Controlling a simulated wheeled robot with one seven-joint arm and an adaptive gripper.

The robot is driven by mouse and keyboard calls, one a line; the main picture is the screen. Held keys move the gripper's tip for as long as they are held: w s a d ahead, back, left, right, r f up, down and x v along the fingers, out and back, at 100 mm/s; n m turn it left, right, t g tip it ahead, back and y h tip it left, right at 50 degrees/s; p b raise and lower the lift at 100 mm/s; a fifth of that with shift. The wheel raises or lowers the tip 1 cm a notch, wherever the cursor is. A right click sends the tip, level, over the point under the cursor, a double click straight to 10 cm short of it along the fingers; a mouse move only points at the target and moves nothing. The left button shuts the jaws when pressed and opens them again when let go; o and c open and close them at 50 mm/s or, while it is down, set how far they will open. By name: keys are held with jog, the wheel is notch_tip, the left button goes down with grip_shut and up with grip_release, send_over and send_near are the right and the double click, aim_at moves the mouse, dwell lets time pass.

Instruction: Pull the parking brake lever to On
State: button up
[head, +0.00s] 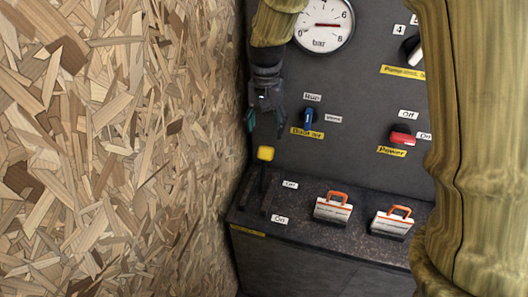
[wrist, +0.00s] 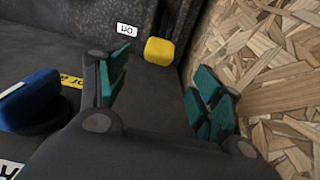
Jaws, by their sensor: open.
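The parking brake lever is a dark stalk with a yellow knob (head: 265,153), rising from a slot at the left end of the console. It stands roughly upright, its base nearer the upper label (head: 290,185), which seems to read Off, than the On label (head: 280,219). My gripper (head: 266,122) is open and empty, just above the knob in the head view. In the wrist view its teal-padded fingers (wrist: 160,92) are spread, and the yellow knob (wrist: 159,51) shows beyond the gap between them, apart from both. The lever's lower part is mostly hidden there.
A chipboard wall (head: 120,150) stands close on the left. A blue knob (head: 308,118) is right of my gripper, also in the wrist view (wrist: 30,100). A red power switch (head: 403,139), two orange-handled things (head: 334,208) and a gauge (head: 324,22) lie farther right or above.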

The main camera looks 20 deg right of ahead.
aim_at(266, 147)
notch_tip(266, 147, down, 10)
jog(key=shift+d+f+p, duration=0.1)
jog(key=shift+f+p, duration=0.05)
jog(key=shift+p, duration=0.45)
jog(key=c, duration=1.5)
jog(key=shift+o, duration=0.2)
